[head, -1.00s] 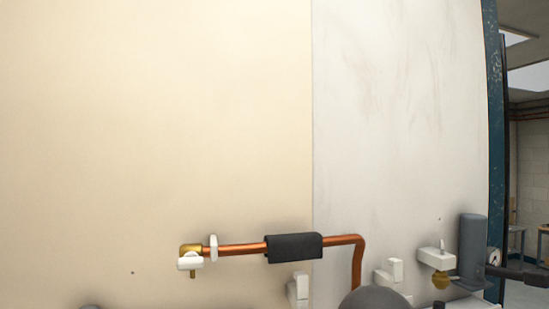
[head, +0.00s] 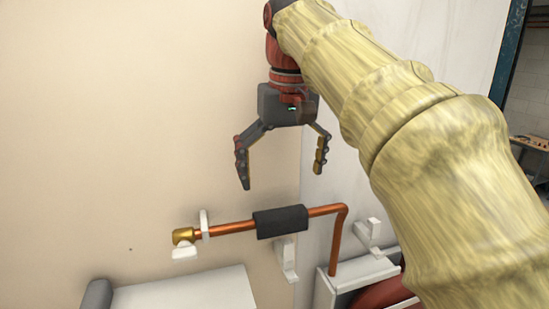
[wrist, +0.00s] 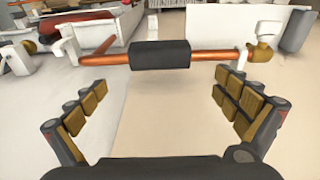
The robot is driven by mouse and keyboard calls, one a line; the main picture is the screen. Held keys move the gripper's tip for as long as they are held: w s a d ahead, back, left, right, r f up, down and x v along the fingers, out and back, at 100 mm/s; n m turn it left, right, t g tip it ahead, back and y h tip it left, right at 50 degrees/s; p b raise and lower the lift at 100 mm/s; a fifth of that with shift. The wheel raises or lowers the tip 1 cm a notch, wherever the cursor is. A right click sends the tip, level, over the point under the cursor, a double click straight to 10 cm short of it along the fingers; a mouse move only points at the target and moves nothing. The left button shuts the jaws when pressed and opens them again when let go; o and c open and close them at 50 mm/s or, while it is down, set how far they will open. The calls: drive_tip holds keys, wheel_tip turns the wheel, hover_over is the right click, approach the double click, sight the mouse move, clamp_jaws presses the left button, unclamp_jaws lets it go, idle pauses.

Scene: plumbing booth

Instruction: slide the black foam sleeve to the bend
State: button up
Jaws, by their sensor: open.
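The black foam sleeve (head: 281,222) sits around the horizontal copper pipe (head: 232,228), with bare copper showing on both sides. The pipe's bend (head: 344,209) is to the right of the sleeve in the head view, where the pipe turns down. My gripper (head: 282,180) is open and empty above the sleeve, pointing down. In the wrist view the sleeve (wrist: 160,57) lies beyond and between the open fingers (wrist: 160,90), apart from them. There the bend (wrist: 84,61) is on the left.
A brass fitting (head: 183,236) ends the pipe at the left, beside a white clip (head: 204,223). White brackets (head: 286,260) (head: 370,235) stand below the sleeve and right of the bend. A white surface (head: 190,291) lies below. The wall above the pipe is bare.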

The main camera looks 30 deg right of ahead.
sight(314, 209)
drive_tip(key=shift+w+d+f, duration=0.1)
drive_tip(key=shift+w+f, duration=0.05)
drive_tip(key=shift+f, duration=1.1)
drive_tip(key=shift+w+f, duration=0.15)
drive_tip(key=shift+f, duration=1.15)
drive_tip(key=shift+w+d+f, duration=0.1)
drive_tip(key=shift+w+f, duration=0.05)
drive_tip(key=shift+f, duration=1.1)
drive_tip(key=c, duration=0.3)
drive_tip(key=c, duration=0.9)
drive_tip(key=shift+s+d+r, duration=0.1)
drive_tip(key=shift+s+d, duration=0.25)
drive_tip(key=shift+d, duration=0.85)
drive_tip(key=shift+s+d+f, duration=0.1)
drive_tip(key=shift+s+d, duration=0.3)
drive_tip(key=shift+d, duration=0.75)
drive_tip(key=shift+s+d+r, duration=0.1)
drive_tip(key=shift+s+d, duration=0.25)
drive_tip(key=shift+d, duration=0.85)
drive_tip(key=shift+d, duration=0.1)
drive_tip(key=o, duration=1.2)
